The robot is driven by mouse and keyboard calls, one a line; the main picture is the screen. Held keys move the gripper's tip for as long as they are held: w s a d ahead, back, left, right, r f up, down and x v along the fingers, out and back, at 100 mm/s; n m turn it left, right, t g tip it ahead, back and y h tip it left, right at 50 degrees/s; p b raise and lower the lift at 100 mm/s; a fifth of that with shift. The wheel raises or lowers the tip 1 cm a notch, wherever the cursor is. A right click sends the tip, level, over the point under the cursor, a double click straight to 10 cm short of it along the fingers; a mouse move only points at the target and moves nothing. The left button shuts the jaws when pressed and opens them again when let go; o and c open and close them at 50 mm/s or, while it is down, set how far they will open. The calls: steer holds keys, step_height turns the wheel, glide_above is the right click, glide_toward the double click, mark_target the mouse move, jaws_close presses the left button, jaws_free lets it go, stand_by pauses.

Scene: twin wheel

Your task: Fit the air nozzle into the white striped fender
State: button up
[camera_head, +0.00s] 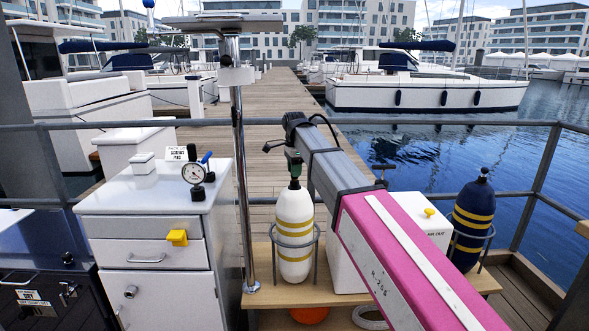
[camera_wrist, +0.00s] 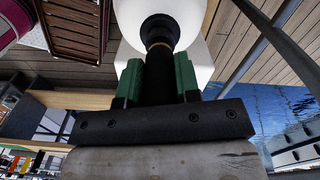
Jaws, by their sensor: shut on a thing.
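The white striped fender (camera_head: 295,230) stands upright in a wire ring holder on the wooden bench, with yellow bands and a black top. My gripper (camera_head: 293,158) points down right above it. In the wrist view my gripper (camera_wrist: 157,85) has its green fingers shut on the black air nozzle (camera_wrist: 156,88). A brass-coloured ring (camera_wrist: 159,45) shows at the nozzle's far end, against the fender's black neck (camera_wrist: 160,30). The fender's white body (camera_wrist: 128,20) shows around the neck. The nozzle looks in line with the neck; I cannot tell how deep it sits.
A navy fender (camera_head: 473,215) with yellow bands stands in another holder at the right. A white box (camera_head: 345,265) with a yellow knob is between them, partly behind my arm. A metal pole (camera_head: 241,180) and a white cabinet (camera_head: 150,225) with a gauge stand left. Railings edge the deck.

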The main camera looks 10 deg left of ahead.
steer(key=shift+f, duration=0.2)
steer(key=o, duration=1)
steer(key=shift+r, duration=0.1)
step_height(320, 180, up, 11)
steer(key=shift+f, duration=0.15)
